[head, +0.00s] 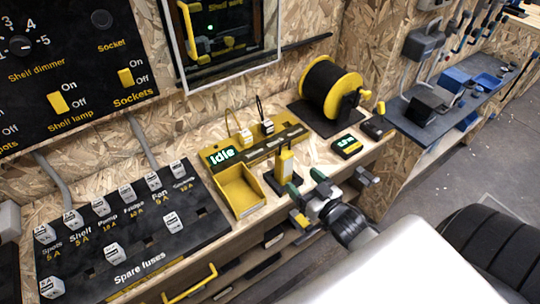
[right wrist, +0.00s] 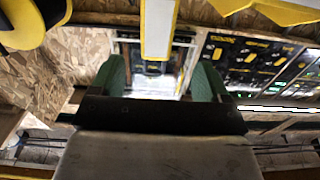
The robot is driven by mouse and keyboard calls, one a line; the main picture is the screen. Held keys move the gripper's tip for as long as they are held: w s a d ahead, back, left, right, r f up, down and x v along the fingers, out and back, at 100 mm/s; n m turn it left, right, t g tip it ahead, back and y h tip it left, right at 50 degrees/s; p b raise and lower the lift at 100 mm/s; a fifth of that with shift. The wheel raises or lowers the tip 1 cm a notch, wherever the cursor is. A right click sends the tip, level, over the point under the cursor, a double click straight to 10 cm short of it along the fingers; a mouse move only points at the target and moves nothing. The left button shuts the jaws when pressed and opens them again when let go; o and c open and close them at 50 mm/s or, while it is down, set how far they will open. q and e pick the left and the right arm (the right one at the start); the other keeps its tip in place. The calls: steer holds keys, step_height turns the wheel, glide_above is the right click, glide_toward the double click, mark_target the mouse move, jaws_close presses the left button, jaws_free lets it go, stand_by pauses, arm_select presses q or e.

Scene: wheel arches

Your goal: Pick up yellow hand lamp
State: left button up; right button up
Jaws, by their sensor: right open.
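The yellow hand lamp (head: 287,164) stands upright on a dark base on the wooden bench, with a pale strip on its side. In the right wrist view the lamp (right wrist: 158,28) shows as a yellow and white bar at the top centre, beyond and between my green fingertips. My right gripper (head: 306,185) is open, just to the right of the lamp in the head view. Its two green fingers are spread and empty in the right wrist view (right wrist: 160,78). Whether a finger touches the lamp I cannot tell. My left gripper is not in view.
An open yellow bin (head: 240,190) and an "Idle" display unit (head: 222,156) are left of the lamp. A yellow and black cable reel (head: 330,88) stands behind. A small green readout (head: 346,145) is to the right. The fuse board (head: 135,235) fills the left bench.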

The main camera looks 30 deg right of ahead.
mark_target(289, 163)
steer(key=w, duration=0.3)
steer(key=shift+w+a+r, duration=0.15)
steer(key=shift+w+a, duration=0.15)
steer(key=shift+a, duration=0.05)
steer(key=shift+w+d, duration=0.1)
steer(key=shift+w, duration=0.5)
steer(key=w+p, duration=0.1)
steer(key=w, duration=0.3)
steer(key=shift+w+d+r, duration=0.1)
steer(key=shift+w, duration=0.25)
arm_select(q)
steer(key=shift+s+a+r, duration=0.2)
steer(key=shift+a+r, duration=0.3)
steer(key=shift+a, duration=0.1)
arm_select(e)
steer(key=c, duration=1.1)
